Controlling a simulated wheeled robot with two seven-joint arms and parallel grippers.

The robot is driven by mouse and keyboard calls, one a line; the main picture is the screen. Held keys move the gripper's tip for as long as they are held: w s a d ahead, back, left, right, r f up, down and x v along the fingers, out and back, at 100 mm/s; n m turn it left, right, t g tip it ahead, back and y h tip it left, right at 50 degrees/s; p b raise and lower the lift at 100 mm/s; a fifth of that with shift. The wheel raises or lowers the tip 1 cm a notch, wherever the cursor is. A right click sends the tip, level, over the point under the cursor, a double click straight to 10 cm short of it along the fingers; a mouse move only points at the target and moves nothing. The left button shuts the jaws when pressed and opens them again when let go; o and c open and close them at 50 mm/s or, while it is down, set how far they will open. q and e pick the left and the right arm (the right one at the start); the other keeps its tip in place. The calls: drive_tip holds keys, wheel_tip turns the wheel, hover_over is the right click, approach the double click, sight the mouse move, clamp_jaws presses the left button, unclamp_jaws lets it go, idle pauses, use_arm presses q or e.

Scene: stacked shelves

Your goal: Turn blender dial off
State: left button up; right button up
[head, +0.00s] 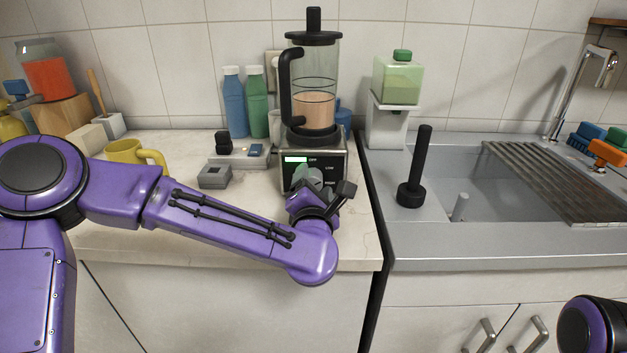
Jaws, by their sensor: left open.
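The blender (314,92) stands upright at the back of the counter, with a clear jug, black lid and handle, and tan contents. Its dark base (287,172) has a front panel with a small lit white display and labels; "OFF" and "LOW" seem to show. The dial (307,173) is a grey-green shape on the panel, mostly hidden by my gripper. My left gripper (328,187) is open, right in front of the panel at the dial. I cannot tell whether its fingers touch the dial. Only a piece of my right arm shows at the bottom right; its gripper is out of view.
A grey box (214,176) lies on the counter left of the blender. A yellow mug (133,157) stands near my left arm. Blue (235,105) and green (257,105) bottles stand behind. A black plunger-like tool (414,172) stands by the sink (495,190) at right.

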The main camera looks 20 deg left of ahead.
use_arm(q)
drive_tip(key=shift+w+a, duration=0.2)
drive_tip(key=shift+w, duration=0.05)
drive_tip(key=c, duration=1)
drive_tip(key=shift+c, duration=0.2)
drive_tip(key=shift+f+n+b, duration=0.2)
drive_tip(key=shift+n+b, duration=0.5)
drive_tip(key=shift+b, duration=0.3)
drive_tip(key=n+b, duration=0.7)
drive_tip(key=b, duration=0.2)
drive_tip(key=shift+n, duration=0.4)
drive_tip(key=n+b, duration=0.2)
drive_tip(key=shift+r+b, duration=0.15)
drive_tip(key=shift+b, duration=0.2)
drive_tip(key=shift+a+r+n+b, duration=0.1)
drive_tip(key=shift+n+b, duration=0.2)
drive_tip(key=shift+n, duration=0.2)
drive_tip(key=shift+r, duration=0.1)
